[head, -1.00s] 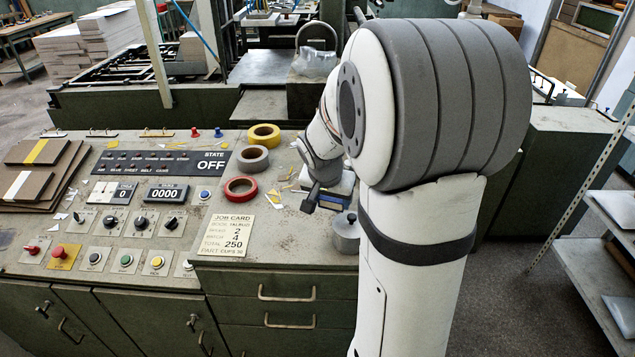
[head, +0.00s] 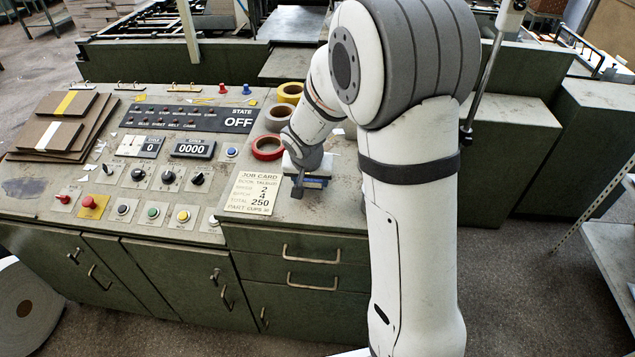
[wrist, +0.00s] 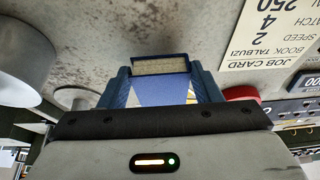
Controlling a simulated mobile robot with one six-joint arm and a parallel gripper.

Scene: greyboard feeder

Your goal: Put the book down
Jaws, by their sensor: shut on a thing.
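The book (wrist: 160,67) has a blue cover and pale page edges in the wrist view. My gripper (wrist: 162,82) is shut on it, with one blue finger on each side.
A red tape roll (head: 267,148), a grey roll (head: 278,118) and a yellow roll (head: 290,92) lie behind and left of the book. A grey metal cylinder (wrist: 25,50) stands near it in the wrist view. Control knobs and buttons (head: 150,180) fill the console's left.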

